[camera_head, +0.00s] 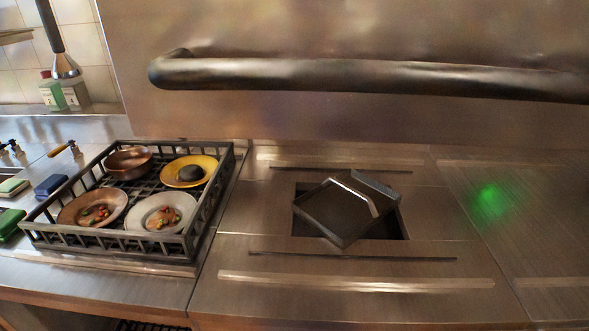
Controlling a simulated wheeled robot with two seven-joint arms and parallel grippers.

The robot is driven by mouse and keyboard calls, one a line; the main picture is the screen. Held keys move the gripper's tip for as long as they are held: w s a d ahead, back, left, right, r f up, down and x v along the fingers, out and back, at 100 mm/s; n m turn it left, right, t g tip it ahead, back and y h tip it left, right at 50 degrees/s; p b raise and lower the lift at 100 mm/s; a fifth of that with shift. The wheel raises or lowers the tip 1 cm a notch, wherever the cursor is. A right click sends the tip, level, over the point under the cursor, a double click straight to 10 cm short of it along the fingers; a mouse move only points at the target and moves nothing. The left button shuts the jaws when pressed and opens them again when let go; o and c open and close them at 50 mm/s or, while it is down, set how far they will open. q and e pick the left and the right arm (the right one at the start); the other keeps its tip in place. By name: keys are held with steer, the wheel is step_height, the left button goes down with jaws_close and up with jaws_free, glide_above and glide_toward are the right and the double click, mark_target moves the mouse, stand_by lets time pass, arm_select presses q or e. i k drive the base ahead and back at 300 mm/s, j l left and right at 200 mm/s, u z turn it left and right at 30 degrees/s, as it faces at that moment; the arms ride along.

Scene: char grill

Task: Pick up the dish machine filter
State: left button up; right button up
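The dish machine filter (333,210) is a dark, square, tray-like piece with a bright metal handle (358,192) on top. It lies tilted and turned over a square opening (390,225) in the steel counter, right of the middle of the head view. Part of the dark opening shows at its right and lower right. Neither of my grippers is in view, and nothing is touching the filter.
A dark dish rack (120,247) on the left holds plates with food scraps and a copper bowl (128,162). A thick horizontal bar (370,78) crosses above the counter. Sponges (50,186) lie at far left. The right counter (530,220) is clear, with a green glow.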

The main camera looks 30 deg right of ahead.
mark_target(346, 205)
steer(key=z, duration=1.4)
